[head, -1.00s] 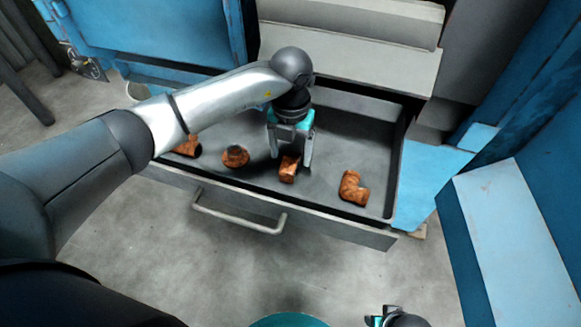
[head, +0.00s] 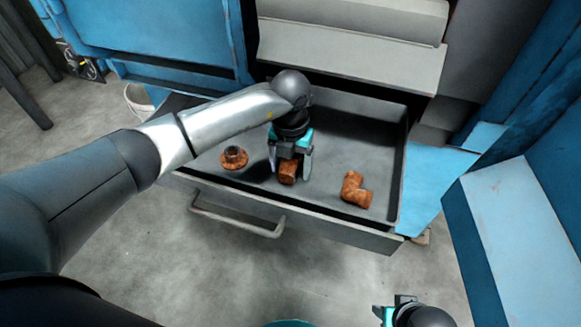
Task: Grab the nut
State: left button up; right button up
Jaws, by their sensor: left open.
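A short rusty-orange block-like piece, which looks like the nut (head: 287,172), lies in the open grey drawer (head: 335,150) near its front wall. My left gripper (head: 289,168) points down over it, open, with one finger on each side of the piece. The gripper body hides its upper part. I cannot tell whether the fingers touch it. My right gripper (head: 397,308) shows only in part at the bottom edge, away from the drawer; its jaws are not clear.
A rusty flanged fitting (head: 233,158) lies in the drawer left of the nut. A rusty elbow pipe (head: 356,189) lies to the right, with bare drawer floor between. The drawer has low walls and a front handle (head: 237,222). Blue cabinets stand on both sides.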

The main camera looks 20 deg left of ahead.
pick_arm(q)
jog(key=shift+c, duration=0.2)
grip_shut()
dwell(0.3)
jog(key=shift+r, duration=0.1)
dwell(0.7)
